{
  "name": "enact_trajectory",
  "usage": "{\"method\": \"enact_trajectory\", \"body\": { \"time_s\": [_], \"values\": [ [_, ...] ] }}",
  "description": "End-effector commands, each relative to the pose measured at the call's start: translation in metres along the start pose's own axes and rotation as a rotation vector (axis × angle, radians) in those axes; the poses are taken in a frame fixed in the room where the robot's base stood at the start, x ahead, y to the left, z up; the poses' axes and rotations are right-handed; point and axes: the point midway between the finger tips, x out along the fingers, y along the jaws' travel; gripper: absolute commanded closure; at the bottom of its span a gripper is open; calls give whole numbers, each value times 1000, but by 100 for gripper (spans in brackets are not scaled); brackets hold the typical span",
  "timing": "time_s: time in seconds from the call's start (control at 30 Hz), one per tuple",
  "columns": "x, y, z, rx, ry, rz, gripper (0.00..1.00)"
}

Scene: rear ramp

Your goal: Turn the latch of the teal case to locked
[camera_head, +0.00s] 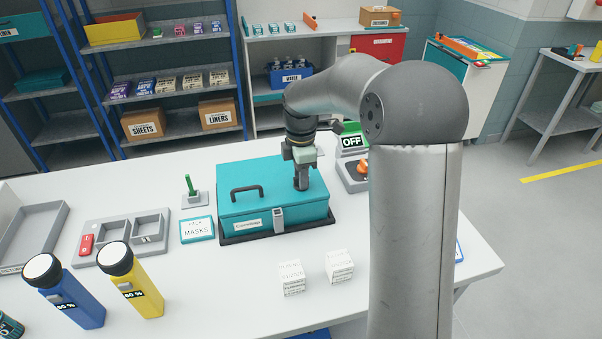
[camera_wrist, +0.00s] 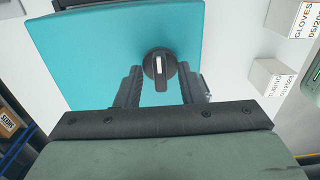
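The teal case (camera_head: 265,192) sits closed in a dark tray on the white table, with a black carry handle (camera_head: 247,190) on its lid and a grey clasp (camera_head: 278,217) on its front. The latch is a round black knob (camera_wrist: 159,63) with a white line on the lid, which also shows in the wrist view (camera_wrist: 75,55). The white line points nearly straight up and down in that picture. My gripper (camera_head: 302,184) is over the right part of the lid and hides the knob in the head view. In the wrist view its fingers (camera_wrist: 161,82) stand apart on either side of the knob; contact is unclear.
A grey device with an orange knob (camera_head: 362,167) and an OFF sign (camera_head: 352,141) stands close right of the case. Two white boxes (camera_head: 292,277) are in front. A MASKS box (camera_head: 198,229) and a green-handled holder (camera_head: 192,195) stand left.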

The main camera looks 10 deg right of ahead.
Motion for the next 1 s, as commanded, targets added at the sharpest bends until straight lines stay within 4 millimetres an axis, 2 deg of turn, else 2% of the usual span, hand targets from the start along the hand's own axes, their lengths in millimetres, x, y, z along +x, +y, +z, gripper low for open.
{"method": "enact_trajectory", "body": {
  "time_s": [0.23, 0.37, 0.47, 0.8, 1.0],
  "values": [
    [-1, 0, 0, 1, 0, 0, 65],
    [-9, 0, 0, 2, -1, 2, 65],
    [-25, 1, 1, 2, -1, 4, 65],
    [-108, 1, 0, 1, 0, 5, 65],
    [-149, 0, 0, 0, 0, 3, 65]
  ]
}}
